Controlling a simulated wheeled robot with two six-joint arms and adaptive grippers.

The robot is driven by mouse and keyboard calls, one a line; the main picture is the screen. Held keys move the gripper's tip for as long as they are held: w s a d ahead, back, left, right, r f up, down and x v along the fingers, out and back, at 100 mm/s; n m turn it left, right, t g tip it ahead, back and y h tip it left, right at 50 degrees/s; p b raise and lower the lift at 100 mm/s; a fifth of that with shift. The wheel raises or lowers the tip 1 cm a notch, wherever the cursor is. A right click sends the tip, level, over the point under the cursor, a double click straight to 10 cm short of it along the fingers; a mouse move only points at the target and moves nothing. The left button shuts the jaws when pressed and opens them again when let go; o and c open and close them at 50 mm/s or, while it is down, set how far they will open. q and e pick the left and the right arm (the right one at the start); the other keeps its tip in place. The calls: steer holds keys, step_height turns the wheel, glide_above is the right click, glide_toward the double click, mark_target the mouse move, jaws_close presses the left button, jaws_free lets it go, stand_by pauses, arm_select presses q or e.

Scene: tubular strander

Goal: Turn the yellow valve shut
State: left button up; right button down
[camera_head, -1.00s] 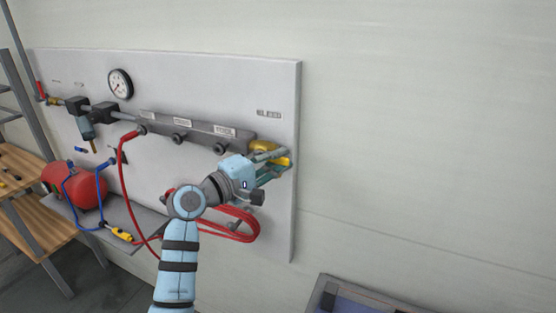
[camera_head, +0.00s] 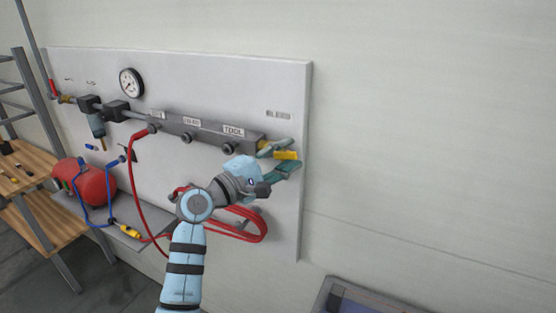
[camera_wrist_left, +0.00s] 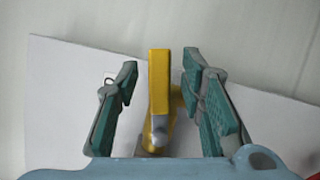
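The yellow valve's handle (camera_head: 286,155) shows at the right end of the grey manifold bar (camera_head: 190,131) on the white wall panel. My left gripper (camera_head: 281,159) is at the handle, with one finger above it and one below it. In the left wrist view the yellow handle (camera_wrist_left: 159,82) stands between the two open green-padded fingers (camera_wrist_left: 160,95), with a gap on each side. The handle is closer to the right finger. The rear of the valve is partly hidden. My right gripper is in neither view.
Red hose loops (camera_head: 240,230) hang on the panel just below my left arm. A pressure gauge (camera_head: 131,82) is at the upper left, and a red tank (camera_head: 92,183) sits on a shelf. The wall to the right of the panel is clear.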

arm_select(q)
steer(key=v, duration=1.2)
